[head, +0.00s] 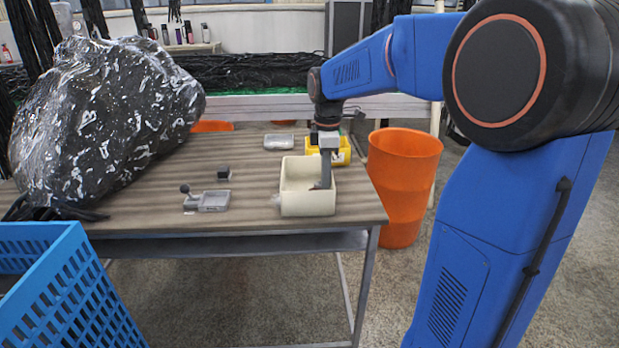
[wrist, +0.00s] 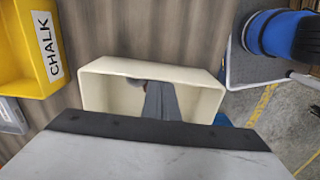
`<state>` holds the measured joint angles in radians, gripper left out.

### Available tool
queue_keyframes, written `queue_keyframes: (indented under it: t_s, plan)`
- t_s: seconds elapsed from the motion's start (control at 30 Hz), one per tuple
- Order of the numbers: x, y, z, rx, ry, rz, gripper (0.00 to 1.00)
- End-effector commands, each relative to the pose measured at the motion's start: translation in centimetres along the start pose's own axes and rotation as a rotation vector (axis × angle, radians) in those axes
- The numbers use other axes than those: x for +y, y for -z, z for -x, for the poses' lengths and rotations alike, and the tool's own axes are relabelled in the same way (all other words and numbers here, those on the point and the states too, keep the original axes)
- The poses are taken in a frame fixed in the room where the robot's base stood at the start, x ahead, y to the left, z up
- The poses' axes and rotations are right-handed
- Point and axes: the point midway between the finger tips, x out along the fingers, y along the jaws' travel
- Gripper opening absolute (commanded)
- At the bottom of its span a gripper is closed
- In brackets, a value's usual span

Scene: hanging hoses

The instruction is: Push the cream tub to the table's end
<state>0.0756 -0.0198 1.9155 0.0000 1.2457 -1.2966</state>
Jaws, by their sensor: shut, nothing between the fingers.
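The cream tub (head: 307,203) is an open-topped box near the right end of the wooden table (head: 150,222). In the wrist view the cream tub (wrist: 112,92) lies ahead, its open top towards the camera. My gripper (head: 324,184) is shut and points down, with its fingertips inside the tub's opening in the head view. In the wrist view the gripper's fingers (wrist: 160,102) show against the tub's inside. I cannot tell whether the fingers touch a wall.
A yellow bin (head: 342,153) labelled CHALK stands behind the tub. An orange bin (head: 404,185) stands beside the table's right end. A wrapped black bundle (head: 105,115) fills the left.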

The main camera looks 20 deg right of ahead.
Motion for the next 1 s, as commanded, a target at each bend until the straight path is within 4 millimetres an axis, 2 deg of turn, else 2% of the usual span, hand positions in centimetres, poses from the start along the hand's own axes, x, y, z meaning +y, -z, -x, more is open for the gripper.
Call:
queue_keyframes:
  t_s: [0.1,0.4,0.6,0.73,1.0]
  plan:
    - [0.0,-2.3,0.0,0.000,0.000,-0.004,0.00]
    - [0.0,-7.5,0.0,0.000,0.000,-0.004,0.00]
    - [0.0,-10.3,0.0,0.000,0.000,-0.002,0.00]
    - [0.0,-11.1,0.0,0.000,0.000,-0.001,0.00]
    - [0.0,-11.2,0.0,0.000,0.000,0.001,0.00]
